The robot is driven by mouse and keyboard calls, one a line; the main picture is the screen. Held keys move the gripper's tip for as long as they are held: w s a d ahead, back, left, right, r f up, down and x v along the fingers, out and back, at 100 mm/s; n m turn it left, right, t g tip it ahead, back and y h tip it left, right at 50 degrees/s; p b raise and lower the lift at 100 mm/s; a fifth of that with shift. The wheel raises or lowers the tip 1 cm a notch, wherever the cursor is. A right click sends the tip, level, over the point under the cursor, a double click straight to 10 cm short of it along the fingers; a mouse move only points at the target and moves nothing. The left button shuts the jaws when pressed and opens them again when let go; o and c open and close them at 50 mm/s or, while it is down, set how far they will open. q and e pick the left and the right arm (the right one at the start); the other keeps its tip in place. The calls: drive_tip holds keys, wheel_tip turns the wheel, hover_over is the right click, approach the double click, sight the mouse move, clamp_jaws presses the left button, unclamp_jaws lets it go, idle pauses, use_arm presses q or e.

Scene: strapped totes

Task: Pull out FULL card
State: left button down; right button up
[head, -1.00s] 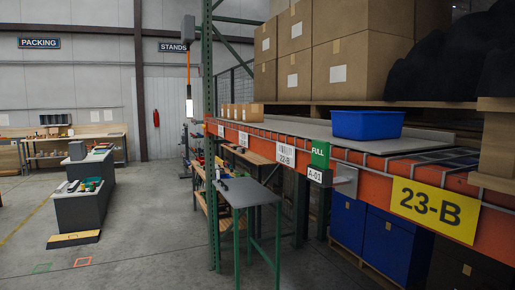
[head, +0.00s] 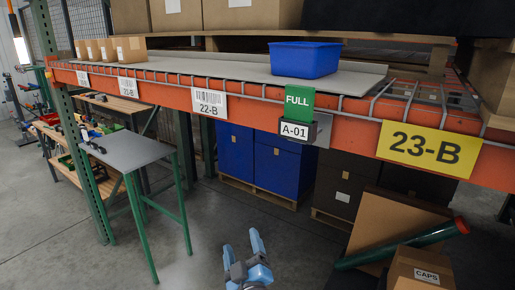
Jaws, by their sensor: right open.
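The green FULL card (head: 298,101) stands upright in a dark holder (head: 297,129) labelled A-01 on the front of the orange shelf beam (head: 345,124). My right gripper (head: 257,244) is at the bottom of the head view, well below the card, with its light blue fingers apart and nothing between them. My left gripper is not in view.
A blue bin (head: 305,59) sits on the shelf above and behind the card. A yellow 23-B sign (head: 432,149) hangs on the beam to the right. A grey table (head: 128,150) stands at left. A dark green tube (head: 405,244) and a CAPS box (head: 420,270) are at lower right.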

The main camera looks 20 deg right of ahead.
wheel_tip(320, 180, up, 24)
drive_tip(key=a+m+g+h+p, duration=0.1)
drive_tip(key=m+h+p, duration=0.1)
drive_tip(key=m+h, duration=0.7)
drive_tip(key=s+d+r+m+g+h, duration=0.2)
drive_tip(key=s+r+m+g+h, duration=0.1)
drive_tip(key=s+r+m+g, duration=0.4)
drive_tip(key=s+r+m, duration=0.1)
drive_tip(key=s+r, duration=0.2)
drive_tip(key=r, duration=0.1)
drive_tip(key=shift+r+g+h+p, duration=0.3)
drive_tip(key=shift+g+h+p, duration=0.05)
drive_tip(key=shift+g+h, duration=0.05)
